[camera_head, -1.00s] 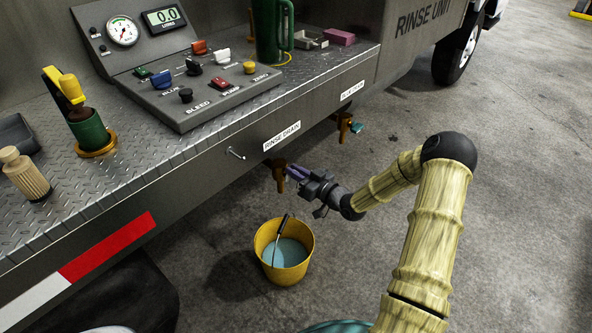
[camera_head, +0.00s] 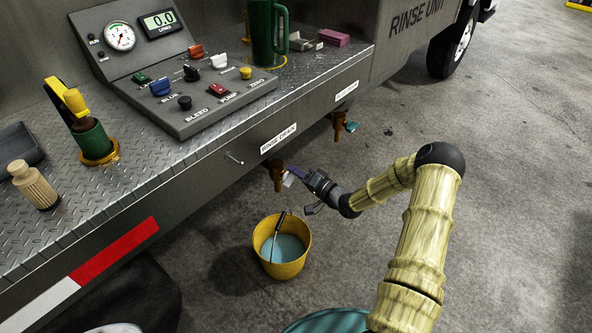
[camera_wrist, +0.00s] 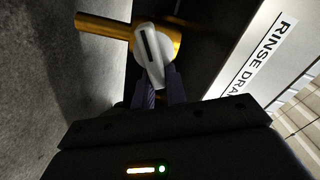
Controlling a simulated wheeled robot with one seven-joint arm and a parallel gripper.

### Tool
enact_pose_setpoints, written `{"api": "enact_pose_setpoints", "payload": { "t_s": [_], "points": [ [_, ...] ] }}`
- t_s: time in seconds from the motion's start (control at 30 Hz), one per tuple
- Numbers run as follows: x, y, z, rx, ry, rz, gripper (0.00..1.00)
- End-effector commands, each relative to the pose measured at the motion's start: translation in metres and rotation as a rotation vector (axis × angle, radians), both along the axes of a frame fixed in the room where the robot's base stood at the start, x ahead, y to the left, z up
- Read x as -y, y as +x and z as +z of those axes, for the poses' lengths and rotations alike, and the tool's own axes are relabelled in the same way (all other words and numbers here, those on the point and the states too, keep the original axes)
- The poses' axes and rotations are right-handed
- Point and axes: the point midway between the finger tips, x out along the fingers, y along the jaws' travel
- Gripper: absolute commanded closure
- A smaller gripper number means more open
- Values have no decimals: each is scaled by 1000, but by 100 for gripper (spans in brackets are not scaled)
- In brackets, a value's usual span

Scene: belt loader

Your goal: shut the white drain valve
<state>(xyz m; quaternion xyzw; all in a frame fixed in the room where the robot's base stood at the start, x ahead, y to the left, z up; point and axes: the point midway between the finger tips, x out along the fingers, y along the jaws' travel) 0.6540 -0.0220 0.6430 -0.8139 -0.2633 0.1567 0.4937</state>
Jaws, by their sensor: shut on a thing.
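The white drain valve handle (camera_wrist: 152,55) shows in the wrist view on a brass valve body (camera_wrist: 100,27). In the head view the handle is a small white patch (camera_head: 289,180) beside the brass body (camera_head: 277,176), under the "RINSE DRAIN" label. My gripper (camera_wrist: 161,84) is shut on the lower end of the handle, with a finger on each side. In the head view my gripper (camera_head: 296,175) reaches the valve from the right. The far end of the handle, with a dark slot, lies over the brass body.
A yellow bucket (camera_head: 266,262) with bluish liquid and a rod in it stands on the floor below the valve. A second brass valve with a teal handle (camera_head: 350,127) hangs farther right under the deck edge. Open concrete floor lies to the right.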

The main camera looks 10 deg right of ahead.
Motion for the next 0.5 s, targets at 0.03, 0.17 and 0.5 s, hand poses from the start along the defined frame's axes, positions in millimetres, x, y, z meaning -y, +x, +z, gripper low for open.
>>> {"api": "enact_pose_setpoints", "payload": {
  "t_s": [0.03, 0.17, 0.5],
  "points": [
    [-2, -6, -10, -47, 33, 11, 100],
    [-2, -5, -13, -119, 130, 12, 100],
    [-2, -4, -20, -261, 327, 11, 100]
  ]
}}
